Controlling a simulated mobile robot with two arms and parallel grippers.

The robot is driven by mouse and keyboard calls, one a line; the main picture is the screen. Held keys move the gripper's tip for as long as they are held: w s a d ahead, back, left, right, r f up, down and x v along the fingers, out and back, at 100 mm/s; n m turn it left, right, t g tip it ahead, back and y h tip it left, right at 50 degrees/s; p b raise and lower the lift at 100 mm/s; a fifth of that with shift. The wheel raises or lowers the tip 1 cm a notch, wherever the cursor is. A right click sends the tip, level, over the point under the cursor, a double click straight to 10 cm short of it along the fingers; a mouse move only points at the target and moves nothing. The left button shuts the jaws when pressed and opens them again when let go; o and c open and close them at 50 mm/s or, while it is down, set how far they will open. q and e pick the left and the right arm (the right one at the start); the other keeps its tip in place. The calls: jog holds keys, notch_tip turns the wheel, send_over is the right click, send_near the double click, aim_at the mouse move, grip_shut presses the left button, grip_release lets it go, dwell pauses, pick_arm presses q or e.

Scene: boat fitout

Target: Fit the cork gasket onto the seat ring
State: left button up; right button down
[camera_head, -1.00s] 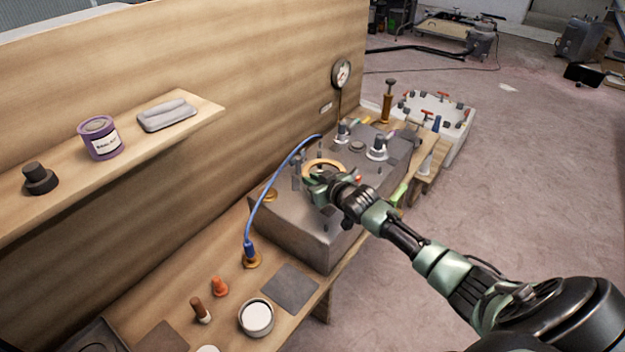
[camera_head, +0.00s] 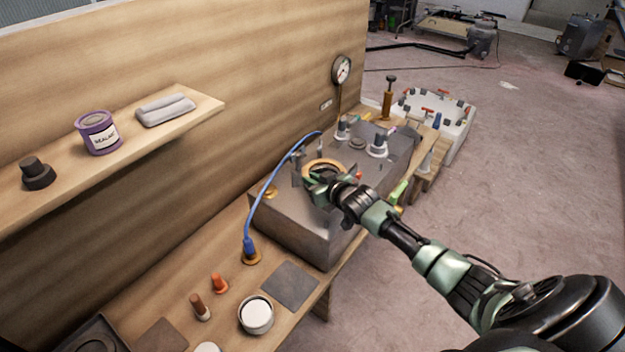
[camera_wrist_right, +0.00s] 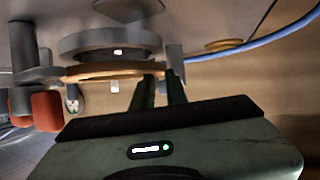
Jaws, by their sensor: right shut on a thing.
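The cork gasket (camera_head: 325,161) is a thin tan ring held over the top of the grey block (camera_head: 320,225). My right gripper (camera_head: 315,180) is shut on its near edge. In the right wrist view the gasket (camera_wrist_right: 105,72) shows nearly edge-on, with the fingers (camera_wrist_right: 162,80) at its right part. A thick grey ring, apparently the seat ring (camera_wrist_right: 90,43), lies right beside it and roughly parallel. I cannot tell if they touch. In the head view the gasket and gripper largely hide the seat ring. My left gripper is not in view.
Dark posts (camera_wrist_right: 22,50) and red-brown parts (camera_wrist_right: 46,110) stand close to the gasket. A blue hose (camera_head: 262,200) arches from the block to a brass fitting on the bench (camera_head: 225,250). A wooden wall with a shelf (camera_head: 190,115) is behind. Open floor lies right.

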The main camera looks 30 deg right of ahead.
jog(key=shift+f, duration=0.15)
jog(key=shift+f+b, duration=0.35)
jog(key=shift+f, duration=0.1)
dwell(0.3)
jog(key=c, duration=1.3)
grip_release()
jog(key=shift+c, duration=0.2)
jog(key=o, duration=0.5)
jog(key=shift+o, duration=0.2)
